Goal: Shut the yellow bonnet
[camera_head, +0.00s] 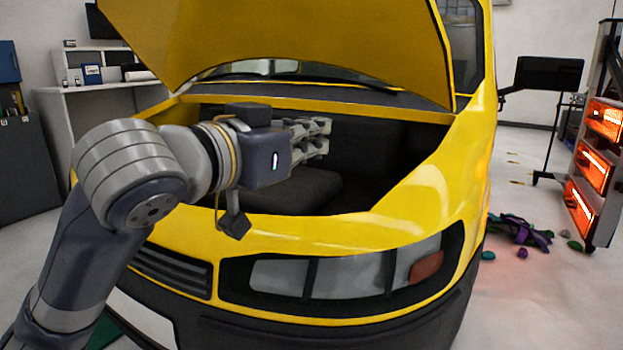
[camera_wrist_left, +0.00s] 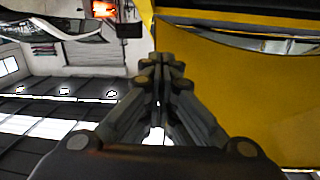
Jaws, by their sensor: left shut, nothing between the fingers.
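The yellow bonnet (camera_head: 290,40) stands raised and tilted above the open engine bay (camera_head: 370,150) of a yellow vehicle in the head view. My left gripper (camera_head: 328,137) is shut and empty. In the head view it appears in front of the bay, below the raised bonnet. In the left wrist view my shut left gripper (camera_wrist_left: 163,68) points toward the top of the picture, and a broad yellow panel, likely the bonnet (camera_wrist_left: 240,90), fills the right side. I cannot tell whether the fingers touch it. My right gripper is out of view.
The vehicle's front with its headlight (camera_head: 330,275) lies close below my left arm. A heater rack with glowing lamps (camera_head: 585,195) stands at the right. Crumpled scraps (camera_head: 520,230) lie on the floor near it. A desk (camera_head: 105,95) stands at the back left.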

